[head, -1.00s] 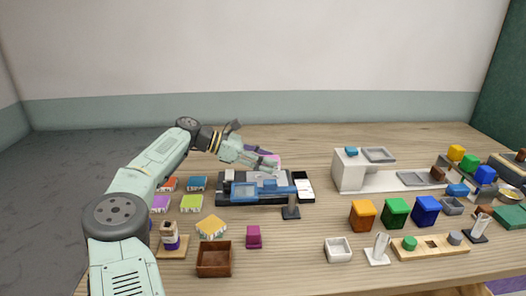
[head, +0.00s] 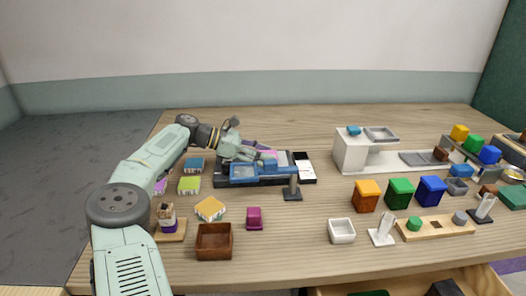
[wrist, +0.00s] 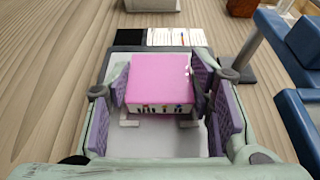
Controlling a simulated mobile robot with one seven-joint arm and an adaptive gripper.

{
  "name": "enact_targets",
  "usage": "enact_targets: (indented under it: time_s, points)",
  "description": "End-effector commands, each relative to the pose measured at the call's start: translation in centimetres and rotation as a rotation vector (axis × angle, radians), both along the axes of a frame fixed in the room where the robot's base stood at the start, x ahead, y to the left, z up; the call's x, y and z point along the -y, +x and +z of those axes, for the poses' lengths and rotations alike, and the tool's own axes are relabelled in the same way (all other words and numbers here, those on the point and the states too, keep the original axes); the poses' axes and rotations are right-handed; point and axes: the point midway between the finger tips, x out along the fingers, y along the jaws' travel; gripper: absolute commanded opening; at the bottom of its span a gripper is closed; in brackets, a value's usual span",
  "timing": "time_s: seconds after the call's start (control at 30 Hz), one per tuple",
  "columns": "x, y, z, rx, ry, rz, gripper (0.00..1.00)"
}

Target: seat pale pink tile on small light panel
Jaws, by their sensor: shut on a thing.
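My gripper (wrist: 160,95) is shut on the pale pink tile (wrist: 160,78), its purple pads against the tile's left and right sides. The tile is a flat block with a plain pink top and small coloured marks on its near side. Below it in the wrist view is a pale grey panel (wrist: 150,140) in a dark frame, likely the small light panel; whether the tile touches it I cannot tell. In the head view my gripper (head: 262,154) is at the back of the dark base unit, with a little pink showing; the panel is mostly hidden there.
A blue framed part (head: 245,174) and a dark post (head: 292,187) stand in front of my gripper. A black and white strip (head: 304,167) lies to the right. Coloured tiles, a brown box (head: 214,254) and a magenta block (head: 254,218) lie nearer.

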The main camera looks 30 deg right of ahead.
Motion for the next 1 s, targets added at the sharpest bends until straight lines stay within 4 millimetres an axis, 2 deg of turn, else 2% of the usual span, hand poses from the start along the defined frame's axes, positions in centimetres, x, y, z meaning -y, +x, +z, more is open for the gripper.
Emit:
enact_targets:
  time_s: [0.1, 0.4, 0.43, 0.77, 1.0]
  points:
    - [-0.01, 0.03, -0.63, 0.0, -0.001, 0.001, 0.15]
    - [-0.03, 0.03, -0.75, 0.0, 0.001, 0.0, 0.15]
    - [-0.04, 0.03, -0.76, 0.0, 0.001, 0.0, 0.49]
    - [-0.04, 0.02, -0.77, 0.0, 0.001, 0.0, 0.71]
    - [-0.04, 0.02, -0.81, 0.0, 0.001, 0.0, 0.71]
